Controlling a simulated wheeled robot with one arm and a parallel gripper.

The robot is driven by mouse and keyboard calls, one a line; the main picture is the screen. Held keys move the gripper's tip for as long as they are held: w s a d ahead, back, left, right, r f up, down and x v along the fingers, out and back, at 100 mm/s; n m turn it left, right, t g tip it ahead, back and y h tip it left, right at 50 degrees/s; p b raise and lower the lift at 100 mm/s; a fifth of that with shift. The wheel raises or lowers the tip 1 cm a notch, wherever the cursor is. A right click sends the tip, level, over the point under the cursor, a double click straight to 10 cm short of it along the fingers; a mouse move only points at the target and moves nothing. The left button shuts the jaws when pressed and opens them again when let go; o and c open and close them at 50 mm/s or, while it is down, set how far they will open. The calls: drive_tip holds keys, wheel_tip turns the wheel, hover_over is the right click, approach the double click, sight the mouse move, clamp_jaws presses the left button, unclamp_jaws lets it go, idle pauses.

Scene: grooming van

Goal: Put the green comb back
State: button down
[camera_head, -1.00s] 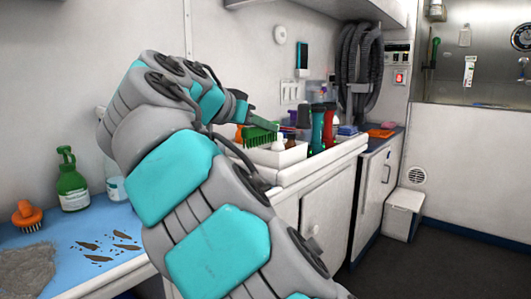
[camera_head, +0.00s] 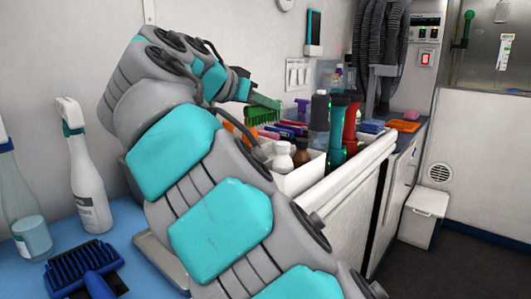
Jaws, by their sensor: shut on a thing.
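The green comb (camera_head: 264,117) is at the end of my arm, teeth visible, above the back left part of a white open bin (camera_head: 306,177). My gripper (camera_head: 252,99) is shut on the comb and holds it in the air. My own arm covers much of the view and hides part of the gripper and the left side of the bin. Several pens or slim handled tools (camera_head: 289,128) in purple, red and blue show just right of the comb.
Two white bottles, a dark bottle (camera_head: 319,122) and a red bottle (camera_head: 350,125) stand in or near the bin. A blue brush (camera_head: 84,270) and spray bottle (camera_head: 85,165) are on the blue counter at left.

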drive_tip(key=shift+w, duration=0.4)
drive_tip(key=shift+f, duration=0.25)
wheel_tip(320, 180, down, 5)
drive_tip(key=shift+s+r, duration=0.1)
drive_tip(key=shift+r, duration=0.1)
drive_tip(key=shift+f, duration=2.4)
drive_tip(key=shift+f+b, duration=0.15)
drive_tip(key=shift+b, duration=0.25)
drive_tip(key=c, duration=0.7)
unclamp_jaws()
drive_tip(key=shift+c, duration=0.2)
drive_tip(key=shift+r, duration=0.2)
